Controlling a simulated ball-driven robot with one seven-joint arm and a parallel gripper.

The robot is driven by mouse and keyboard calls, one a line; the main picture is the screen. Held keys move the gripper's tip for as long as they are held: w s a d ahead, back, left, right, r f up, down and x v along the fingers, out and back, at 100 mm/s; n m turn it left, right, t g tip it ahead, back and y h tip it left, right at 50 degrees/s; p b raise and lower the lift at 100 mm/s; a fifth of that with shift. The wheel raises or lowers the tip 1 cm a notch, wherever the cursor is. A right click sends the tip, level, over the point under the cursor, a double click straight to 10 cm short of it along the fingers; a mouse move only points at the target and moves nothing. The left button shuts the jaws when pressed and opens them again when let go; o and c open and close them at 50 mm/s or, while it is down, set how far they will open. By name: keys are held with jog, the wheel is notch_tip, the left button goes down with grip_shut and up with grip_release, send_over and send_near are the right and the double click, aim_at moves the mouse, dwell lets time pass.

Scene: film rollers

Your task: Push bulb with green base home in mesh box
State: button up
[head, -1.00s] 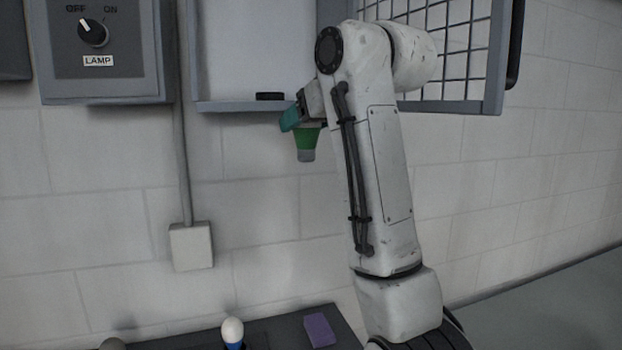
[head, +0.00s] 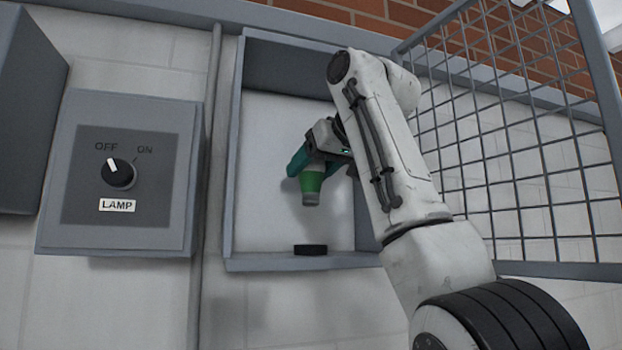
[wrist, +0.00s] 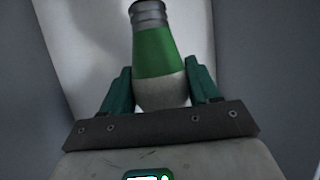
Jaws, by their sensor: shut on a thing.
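The bulb with the green base (head: 311,184) is in my gripper (head: 317,166), inside or in front of the open mesh box (head: 236,150) in the head view. It hangs with its grey metal cap downward and its pale globe between the teal fingers. In the wrist view the bulb (wrist: 155,52) shows its green base and ribbed cap, with the gripper (wrist: 160,88) shut on its globe. A black round socket (head: 310,249) sits on the box's bottom ledge, below the bulb and apart from it.
The mesh door (head: 500,150) stands open to the right of the box. A lamp switch box (head: 125,225) hangs to the left, its knob (head: 119,173) pointing toward OFF. A vertical conduit (head: 205,190) runs between them.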

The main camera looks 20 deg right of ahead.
aim_at(316, 192)
jog(key=shift+w+f, duration=0.2)
jog(key=shift+f, duration=1.55)
notch_tip(316, 192, down, 2)
jog(key=shift+f, duration=0.1)
jog(key=shift+s+f+b, duration=0.1)
jog(key=shift+f+b, duration=0.8)
jog(key=shift+f, duration=0.25)
jog(key=shift+f, duration=0.95)
dwell(0.6)
jog(key=o, duration=1.3)
jog(key=shift+r, duration=0.25)
jog(key=shift+o, duration=0.2)
jog(key=shift+s+r, duration=0.1)
jog(key=shift+r, duration=0.1)
